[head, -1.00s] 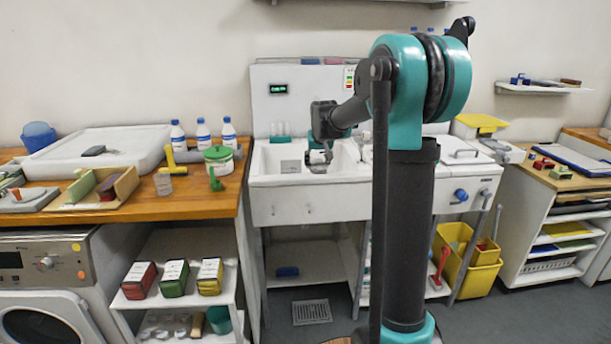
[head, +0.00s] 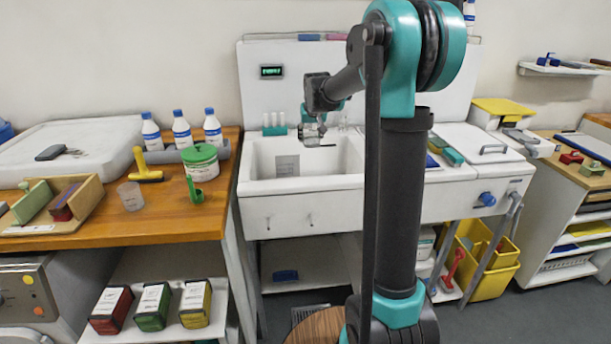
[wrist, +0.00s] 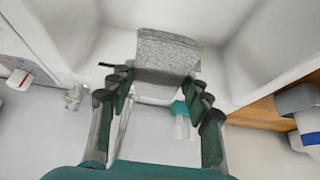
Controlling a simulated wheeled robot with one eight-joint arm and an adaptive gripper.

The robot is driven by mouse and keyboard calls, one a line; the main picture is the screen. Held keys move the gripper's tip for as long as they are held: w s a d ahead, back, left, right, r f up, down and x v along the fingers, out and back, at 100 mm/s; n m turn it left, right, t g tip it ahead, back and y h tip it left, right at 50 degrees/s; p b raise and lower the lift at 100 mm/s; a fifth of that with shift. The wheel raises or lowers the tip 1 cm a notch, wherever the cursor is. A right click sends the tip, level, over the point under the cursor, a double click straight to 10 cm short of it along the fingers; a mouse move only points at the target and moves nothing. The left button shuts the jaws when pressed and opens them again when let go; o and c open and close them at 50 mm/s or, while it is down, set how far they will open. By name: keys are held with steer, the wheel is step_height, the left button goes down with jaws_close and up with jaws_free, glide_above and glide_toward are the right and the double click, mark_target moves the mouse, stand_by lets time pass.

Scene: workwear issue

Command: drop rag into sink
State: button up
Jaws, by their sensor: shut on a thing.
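The white sink (head: 300,186) stands in the middle of the head view, its basin open at the top. My gripper (head: 314,134) is above the back part of the basin, reaching over it from the right. In the wrist view, my gripper (wrist: 158,82) has its fingers closed on a grey speckled rag (wrist: 168,50). The rag sticks out past the fingertips, with pale basin walls beyond it. In the head view the rag is too small and covered to make out clearly.
A wooden counter (head: 190,222) left of the sink holds bottles (head: 182,131), a green-lidded tub (head: 200,161) and a yellow-handled tool (head: 145,166). A small tube rack (head: 274,130) stands on the sink's back ledge. A yellow bucket (head: 490,281) is on the floor at right.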

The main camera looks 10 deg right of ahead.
steer(key=shift+f, duration=2.55)
steer(key=o, duration=1.2)
steer(key=shift+o, duration=0.2)
steer(key=shift+s+r, duration=0.1)
steer(key=v, duration=1.1)
steer(key=shift+s+r, duration=0.15)
steer(key=shift+r, duration=0.2)
steer(key=shift+s, duration=0.1)
